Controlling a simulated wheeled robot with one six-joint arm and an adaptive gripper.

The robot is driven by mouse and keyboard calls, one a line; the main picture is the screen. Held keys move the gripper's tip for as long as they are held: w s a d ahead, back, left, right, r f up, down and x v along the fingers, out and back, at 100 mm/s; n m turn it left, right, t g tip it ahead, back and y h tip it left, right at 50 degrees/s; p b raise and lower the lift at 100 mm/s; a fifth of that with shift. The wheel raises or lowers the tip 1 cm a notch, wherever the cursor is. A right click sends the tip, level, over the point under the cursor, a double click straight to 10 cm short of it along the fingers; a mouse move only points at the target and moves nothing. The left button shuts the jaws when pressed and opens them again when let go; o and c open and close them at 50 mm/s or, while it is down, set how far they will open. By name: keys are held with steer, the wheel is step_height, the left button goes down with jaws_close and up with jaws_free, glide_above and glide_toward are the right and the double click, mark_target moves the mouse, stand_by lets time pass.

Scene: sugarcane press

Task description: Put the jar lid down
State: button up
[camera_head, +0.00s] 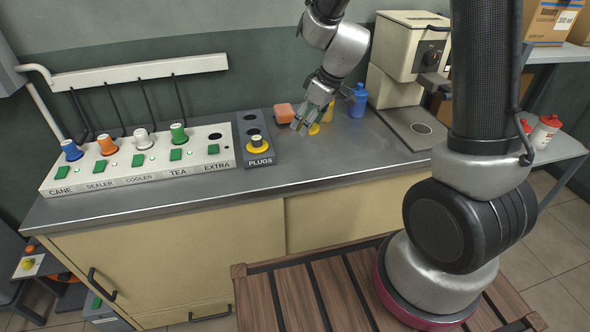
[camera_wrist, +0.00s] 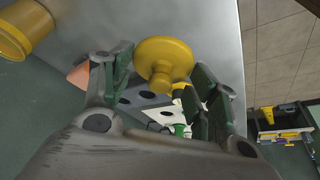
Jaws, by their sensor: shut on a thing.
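The yellow jar lid (camera_wrist: 165,55) is round with a knob, and in the wrist view it sits between the fingers of my gripper (camera_wrist: 158,80). My gripper (camera_head: 308,121) is shut on it. In the head view the lid (camera_head: 314,129) shows as a small yellow patch below the fingers, close above the metal counter (camera_head: 350,155). I cannot tell whether it touches the counter. A yellow jar (camera_wrist: 22,28) stands at the upper left of the wrist view. In the head view it is mostly hidden behind my gripper.
A pink sponge-like block (camera_head: 284,112) lies left of my gripper, and a blue bottle (camera_head: 357,101) stands right. The plugs panel (camera_head: 262,163) with a yellow-based plug is at the left, beside the labelled switch panel (camera_head: 120,178). A cream machine (camera_head: 402,60) stands at the right. Counter in front is clear.

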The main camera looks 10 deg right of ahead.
glide_above(302, 156)
steer(key=s, duration=0.1)
steer(key=f, duration=0.3)
steer(key=d+f, duration=0.1)
steer(key=f, duration=0.1)
steer(key=shift+s+f, duration=0.1)
steer(key=shift+f, duration=2.45)
steer(key=shift+f, duration=0.15)
steer(key=o, duration=0.8)
